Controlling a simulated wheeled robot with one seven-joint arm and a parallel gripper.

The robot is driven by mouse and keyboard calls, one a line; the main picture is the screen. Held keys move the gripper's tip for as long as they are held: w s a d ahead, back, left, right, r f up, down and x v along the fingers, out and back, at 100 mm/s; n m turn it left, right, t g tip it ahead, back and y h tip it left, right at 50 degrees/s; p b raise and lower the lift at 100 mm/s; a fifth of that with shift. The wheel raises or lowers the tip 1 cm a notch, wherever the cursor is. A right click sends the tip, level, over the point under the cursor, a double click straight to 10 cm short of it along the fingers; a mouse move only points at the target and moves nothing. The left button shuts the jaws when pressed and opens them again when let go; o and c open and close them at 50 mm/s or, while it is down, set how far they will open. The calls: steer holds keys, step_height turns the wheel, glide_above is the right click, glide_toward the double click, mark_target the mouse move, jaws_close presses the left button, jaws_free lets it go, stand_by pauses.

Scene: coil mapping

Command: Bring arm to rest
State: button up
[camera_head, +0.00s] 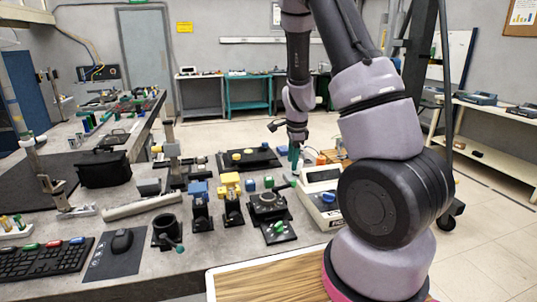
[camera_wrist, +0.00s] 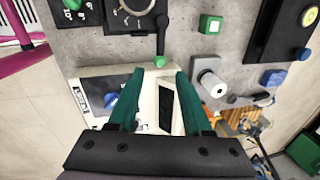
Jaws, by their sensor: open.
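My arm rises from the right in the head view and bends down over the workbench (camera_head: 140,262). My gripper (camera_head: 294,158) hangs above the bench's right end, close to a white meter box (camera_head: 320,190). In the wrist view my gripper (camera_wrist: 155,80) shows two green fingers spread apart with nothing between them. Below the fingers lies the white box (camera_wrist: 95,80) with a dark display and a blue knob (camera_wrist: 112,102). I cannot tell how far the fingertips are above it.
The bench carries a coil fixture (camera_head: 268,204), blue (camera_head: 200,188) and yellow (camera_head: 231,180) blocks on stands, a black cup (camera_head: 166,230), a mouse (camera_head: 122,241) and a keyboard (camera_head: 45,261). A wooden-topped tray (camera_head: 270,280) is at the front. Open floor lies behind.

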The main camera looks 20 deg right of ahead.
steer(key=shift+r, duration=0.1)
steer(key=s+a+r+n+t+y, duration=0.1)
steer(key=s+a+r+n, duration=0.15)
steer(key=r, duration=0.45)
steer(key=s+a+r+n+t+y, duration=0.1)
steer(key=s+r+n, duration=0.15)
steer(key=r, duration=0.35)
steer(key=s+a+r+n+y, duration=0.1)
steer(key=s+a+r+n, duration=0.15)
steer(key=r, duration=0.45)
steer(key=s+r+n+t, duration=0.1)
steer(key=s+r+n, duration=0.2)
steer(key=s+r, duration=0.2)
steer(key=s+a+r+n+t, duration=0.1)
steer(key=s+r+n, duration=0.3)
steer(key=s, duration=0.7)
steer(key=shift+a+r+t+h, duration=0.15)
steer(key=shift+r+t+h, duration=0.3)
steer(key=shift+r, duration=0.45)
